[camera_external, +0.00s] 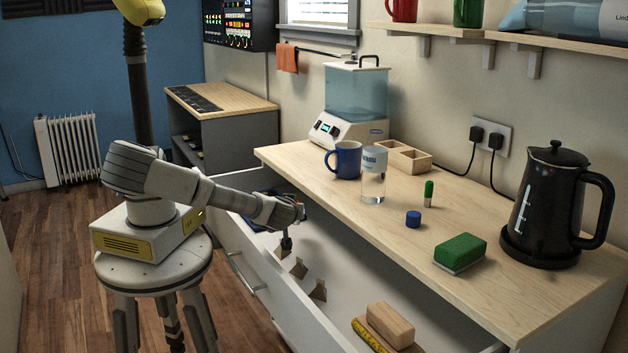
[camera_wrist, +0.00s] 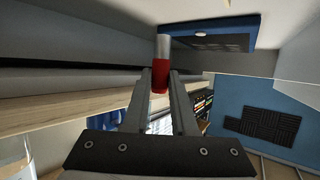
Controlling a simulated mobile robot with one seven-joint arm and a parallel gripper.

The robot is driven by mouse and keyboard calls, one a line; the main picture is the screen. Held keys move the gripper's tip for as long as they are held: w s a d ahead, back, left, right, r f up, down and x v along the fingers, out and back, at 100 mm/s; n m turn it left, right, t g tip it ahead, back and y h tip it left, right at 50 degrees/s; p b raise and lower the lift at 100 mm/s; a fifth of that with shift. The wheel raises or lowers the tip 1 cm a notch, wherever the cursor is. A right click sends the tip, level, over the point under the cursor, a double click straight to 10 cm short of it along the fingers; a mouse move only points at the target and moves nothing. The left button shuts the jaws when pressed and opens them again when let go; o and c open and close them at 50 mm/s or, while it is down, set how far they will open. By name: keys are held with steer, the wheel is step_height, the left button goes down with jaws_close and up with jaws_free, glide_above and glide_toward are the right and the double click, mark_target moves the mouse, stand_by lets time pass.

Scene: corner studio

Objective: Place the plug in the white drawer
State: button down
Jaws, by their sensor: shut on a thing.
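The white drawer (camera_external: 297,318) is pulled open under the counter. My gripper (camera_external: 286,243) points down over the left part of the open drawer. Two black plugs (camera_external: 476,134) sit in the wall socket, apart from my gripper.
The drawer holds a blue flat item (camera_wrist: 215,36), small wedges (camera_external: 318,290), a wooden block (camera_external: 391,325) and a yellow item (camera_external: 368,337).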

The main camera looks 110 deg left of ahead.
mark_target(296, 222)
steer(key=shift+f+b, duration=0.55)
steer(key=shift+f, duration=1.65)
steer(key=shift+f, duration=0.15)
steer(key=c, duration=0.7)
jaws_free()
steer(key=shift+d+r, duration=0.15)
steer(key=shift+r, duration=0.1)
steer(key=p+v, duration=0.1)
steer(key=v, duration=0.4)
steer(key=shift+w+d, duration=0.1)
